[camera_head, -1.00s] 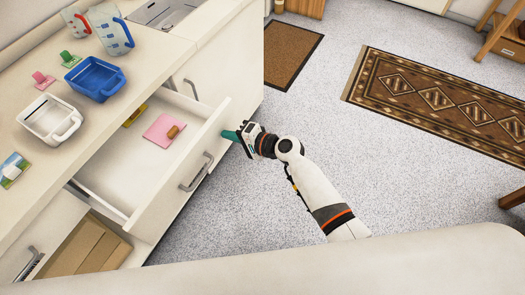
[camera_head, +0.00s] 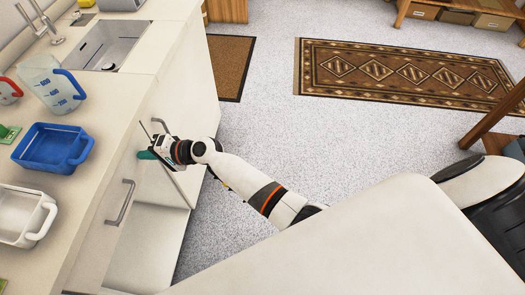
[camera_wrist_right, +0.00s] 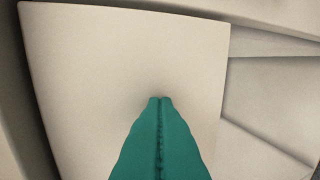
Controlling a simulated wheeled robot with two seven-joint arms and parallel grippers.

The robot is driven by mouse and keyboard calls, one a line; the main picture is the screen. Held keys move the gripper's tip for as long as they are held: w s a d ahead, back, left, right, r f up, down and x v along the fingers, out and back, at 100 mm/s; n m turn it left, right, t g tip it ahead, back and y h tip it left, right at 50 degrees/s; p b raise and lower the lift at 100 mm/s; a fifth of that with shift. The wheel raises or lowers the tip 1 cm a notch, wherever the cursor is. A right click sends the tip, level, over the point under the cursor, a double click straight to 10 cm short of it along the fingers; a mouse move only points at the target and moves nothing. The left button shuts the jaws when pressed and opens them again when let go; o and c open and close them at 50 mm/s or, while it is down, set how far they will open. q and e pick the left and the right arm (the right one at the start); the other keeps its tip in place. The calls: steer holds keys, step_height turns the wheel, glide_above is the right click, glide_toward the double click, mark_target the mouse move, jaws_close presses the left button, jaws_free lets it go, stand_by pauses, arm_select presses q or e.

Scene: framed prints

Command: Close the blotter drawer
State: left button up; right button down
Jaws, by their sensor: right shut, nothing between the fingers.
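The drawer front (camera_head: 112,218), cream with a grey bar handle (camera_head: 122,202), sits under the counter's front edge in the head view. No drawer interior or contents show above it. I cannot tell whether it is fully flush. My right gripper (camera_head: 147,155), with teal fingers, is shut and empty by the front's far end, near a thin bar handle (camera_head: 148,129). In the right wrist view the shut fingertips (camera_wrist_right: 160,99) point at a plain cream panel (camera_wrist_right: 110,55); contact is hard to tell. My left gripper is not in view.
The counter holds a blue tub (camera_head: 52,147), a white tub (camera_head: 22,215) and a measuring jug (camera_head: 52,83). A sink (camera_head: 104,42) lies beyond. The floor to the right is open, with a brown mat (camera_head: 230,66) and a patterned rug (camera_head: 405,70).

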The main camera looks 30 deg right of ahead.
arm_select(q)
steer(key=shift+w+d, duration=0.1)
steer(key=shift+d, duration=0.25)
arm_select(e)
steer(key=shift+w+a+r, duration=0.15)
steer(key=shift+a+r, duration=0.1)
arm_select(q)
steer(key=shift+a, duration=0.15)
arm_select(e)
steer(key=shift+a+r, duration=0.1)
steer(key=shift+r, duration=0.05)
